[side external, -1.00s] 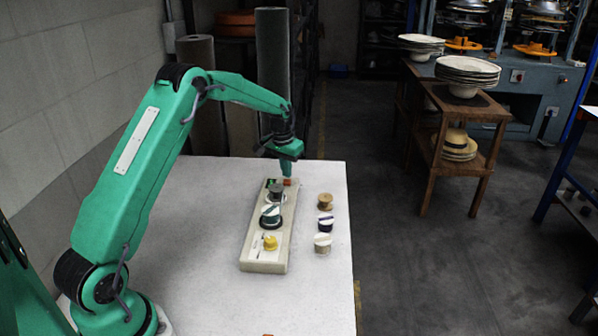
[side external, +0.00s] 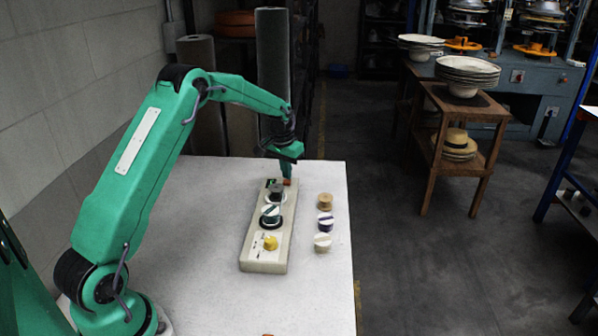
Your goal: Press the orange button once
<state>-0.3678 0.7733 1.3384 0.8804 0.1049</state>
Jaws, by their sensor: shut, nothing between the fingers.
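A long pale panel (side external: 284,243) lies on the white table. The orange button (side external: 287,182) is at its far end, small and partly covered by my gripper. My gripper (side external: 286,174) is shut and empty, pointing down with its tips at the button; they look to be touching it, but I cannot tell how far the button is pushed in. A dark knob (side external: 276,189), a striped knob (side external: 270,212) and a yellow knob (side external: 270,243) sit along the panel nearer the camera.
The white table (side external: 200,270) is otherwise mostly clear. Rolls stand behind it.

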